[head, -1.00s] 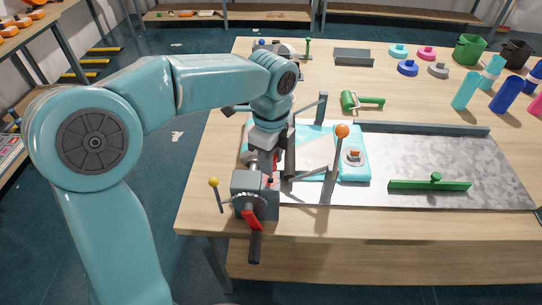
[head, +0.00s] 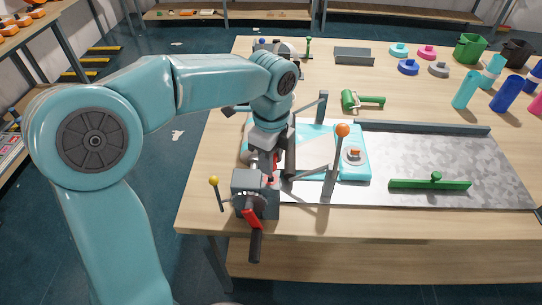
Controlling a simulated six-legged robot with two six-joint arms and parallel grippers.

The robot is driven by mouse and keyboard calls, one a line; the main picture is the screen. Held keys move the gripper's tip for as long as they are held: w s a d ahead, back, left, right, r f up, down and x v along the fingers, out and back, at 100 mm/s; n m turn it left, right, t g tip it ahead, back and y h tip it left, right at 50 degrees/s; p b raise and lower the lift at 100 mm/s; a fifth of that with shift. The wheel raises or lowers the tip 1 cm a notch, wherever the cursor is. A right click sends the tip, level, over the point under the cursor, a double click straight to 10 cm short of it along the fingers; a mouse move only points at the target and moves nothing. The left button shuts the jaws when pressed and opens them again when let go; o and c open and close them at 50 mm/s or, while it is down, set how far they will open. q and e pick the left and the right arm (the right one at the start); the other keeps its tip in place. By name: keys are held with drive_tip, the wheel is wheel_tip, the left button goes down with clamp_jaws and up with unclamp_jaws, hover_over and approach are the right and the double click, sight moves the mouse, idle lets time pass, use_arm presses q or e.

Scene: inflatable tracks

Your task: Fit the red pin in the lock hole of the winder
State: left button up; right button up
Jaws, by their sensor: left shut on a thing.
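The winder (head: 246,207) is a grey block at the front left corner of the table, with a red and black crank (head: 252,224) hanging at its front. A lever with a yellow ball (head: 214,181) stands at its left. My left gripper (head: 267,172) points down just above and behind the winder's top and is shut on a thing. A small bit of red at its fingers appears to be the red pin (head: 271,180); most of it is hidden. The lock hole cannot be made out. I cannot tell whether the pin touches the winder. My right gripper is not in view.
Behind and right of the winder lie a turquoise machine base (head: 359,172), a lever with an orange ball (head: 342,130) and a grey plate (head: 415,160) with a green bar (head: 430,185). A green roller (head: 362,101) lies farther back. Cups stand at the back right.

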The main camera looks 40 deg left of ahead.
sight(271, 177)
use_arm(q)
drive_tip(key=shift+f+b, duration=1.6)
drive_tip(key=shift+f, duration=0.65)
idle(0.7)
drive_tip(key=o, duration=1.1)
wheel_tip(271, 177, up, 7)
drive_tip(key=p, duration=0.6)
drive_tip(key=shift+p, duration=0.3)
